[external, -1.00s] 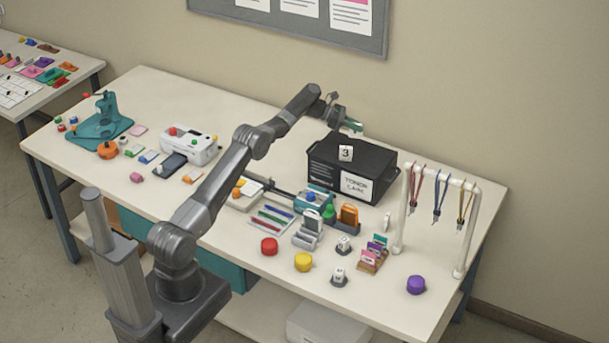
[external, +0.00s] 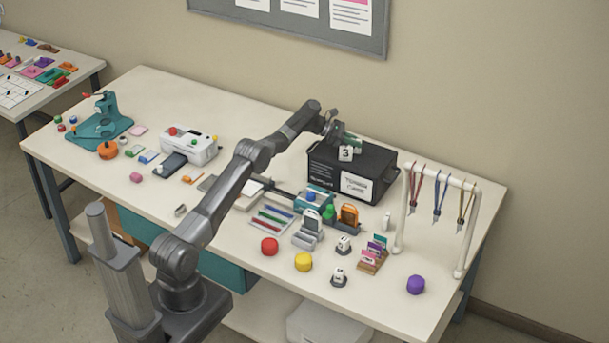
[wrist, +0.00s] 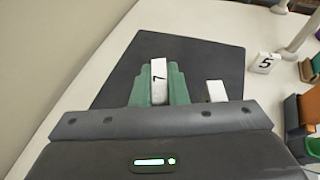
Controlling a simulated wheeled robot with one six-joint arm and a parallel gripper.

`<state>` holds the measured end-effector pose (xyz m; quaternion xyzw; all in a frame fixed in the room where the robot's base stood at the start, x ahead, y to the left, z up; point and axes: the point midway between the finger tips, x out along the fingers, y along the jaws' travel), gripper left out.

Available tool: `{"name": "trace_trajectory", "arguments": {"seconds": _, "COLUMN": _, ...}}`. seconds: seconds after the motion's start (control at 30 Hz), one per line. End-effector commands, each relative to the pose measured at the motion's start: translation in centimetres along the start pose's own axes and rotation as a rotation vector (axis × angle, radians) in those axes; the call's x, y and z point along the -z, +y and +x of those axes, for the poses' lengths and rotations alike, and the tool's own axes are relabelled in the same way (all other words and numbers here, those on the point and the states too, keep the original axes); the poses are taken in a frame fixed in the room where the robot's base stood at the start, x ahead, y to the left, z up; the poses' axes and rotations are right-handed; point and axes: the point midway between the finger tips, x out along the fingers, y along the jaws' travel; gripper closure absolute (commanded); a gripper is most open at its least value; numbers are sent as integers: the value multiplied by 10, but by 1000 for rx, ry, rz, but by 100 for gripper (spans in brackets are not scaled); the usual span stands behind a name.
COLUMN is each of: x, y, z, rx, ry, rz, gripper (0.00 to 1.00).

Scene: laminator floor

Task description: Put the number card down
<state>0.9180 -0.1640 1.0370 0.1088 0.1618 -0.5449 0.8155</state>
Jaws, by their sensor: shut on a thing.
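My gripper (wrist: 160,88) has green fingers, shut on a white number card (wrist: 159,80) that carries a dark mark like a 7. The card is upright between the fingers, above the dark lid of the toner box (wrist: 205,62). I cannot tell whether the card touches the lid. A white card marked 3 (external: 346,153) shows at the box's top, just in front of the gripper.
A white block (wrist: 216,91) shows right of the fingers in the wrist view. A card marked 5 (wrist: 265,63) stands beyond the box. A lanyard rack (external: 473,232) stands right of the box. Red (external: 269,246), yellow (external: 303,262) and purple (external: 415,285) pieces lie along the front.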

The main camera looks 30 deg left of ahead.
Motion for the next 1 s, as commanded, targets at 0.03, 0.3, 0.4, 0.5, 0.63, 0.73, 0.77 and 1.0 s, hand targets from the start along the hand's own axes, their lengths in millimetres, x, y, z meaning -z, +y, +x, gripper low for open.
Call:
{"name": "trace_trajectory", "arguments": {"seconds": 0.03, "x": 2, "y": 0, "z": 1, "rx": 0, "ry": 0, "rz": 0, "gripper": 100}}
{"name": "trace_trajectory", "arguments": {"seconds": 0.3, "x": 3, "y": 0, "z": 1, "rx": 0, "ry": 0, "rz": 0, "gripper": 65}}
{"name": "trace_trajectory", "arguments": {"seconds": 0.4, "x": 3, "y": 0, "z": 1, "rx": 0, "ry": 0, "rz": 0, "gripper": 65}}
{"name": "trace_trajectory", "arguments": {"seconds": 0.5, "x": 2, "y": 0, "z": 1, "rx": 0, "ry": 0, "rz": 0, "gripper": 65}}
{"name": "trace_trajectory", "arguments": {"seconds": 0.63, "x": 0, "y": 1, "z": -5, "rx": -2, "ry": 0, "rz": 0, "gripper": 65}}
{"name": "trace_trajectory", "arguments": {"seconds": 0.73, "x": 0, "y": 1, "z": -18, "rx": -3, "ry": -1, "rz": 0, "gripper": 65}}
{"name": "trace_trajectory", "arguments": {"seconds": 0.77, "x": 0, "y": 1, "z": -23, "rx": -3, "ry": -1, "rz": 1, "gripper": 65}}
{"name": "trace_trajectory", "arguments": {"seconds": 1.0, "x": 1, "y": 1, "z": -75, "rx": -3, "ry": -1, "rz": 1, "gripper": 65}}
